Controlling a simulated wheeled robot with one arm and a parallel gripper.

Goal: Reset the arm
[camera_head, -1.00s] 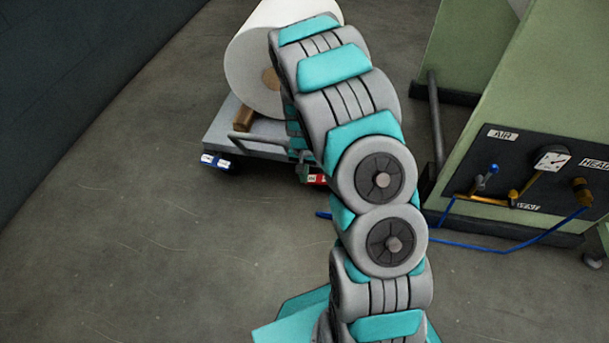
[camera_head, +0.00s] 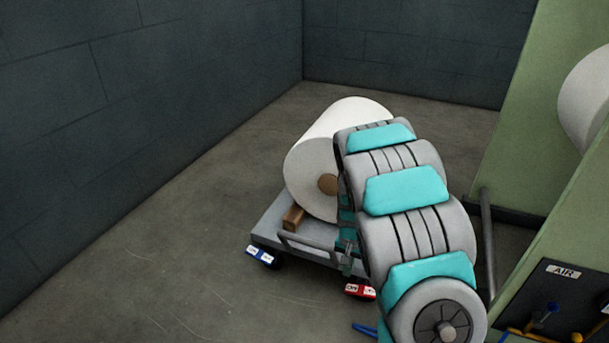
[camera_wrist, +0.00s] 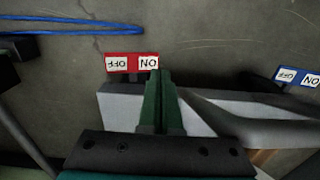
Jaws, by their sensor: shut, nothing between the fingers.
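My arm (camera_head: 405,190) reaches out from the lower right in the head view, bent over at its far end. My gripper (camera_wrist: 160,100) shows in the wrist view as green fingers pressed together, with nothing between them. It points down beside the edge of a grey cart (camera_wrist: 120,108). Its tips appear close to a red ON/OFF pedal (camera_wrist: 132,62), but I cannot tell whether they touch it. In the head view the gripper (camera_head: 347,262) is small and partly hidden by the arm, near the cart's handle.
A large white roll (camera_head: 318,165) lies on the cart (camera_head: 272,222) against a wooden chock (camera_head: 293,217). A blue pedal (camera_head: 261,256) is at the cart's left corner. A green machine (camera_head: 545,250) with an AIR panel stands right. Open floor lies left. Dark walls (camera_head: 150,110) close the back.

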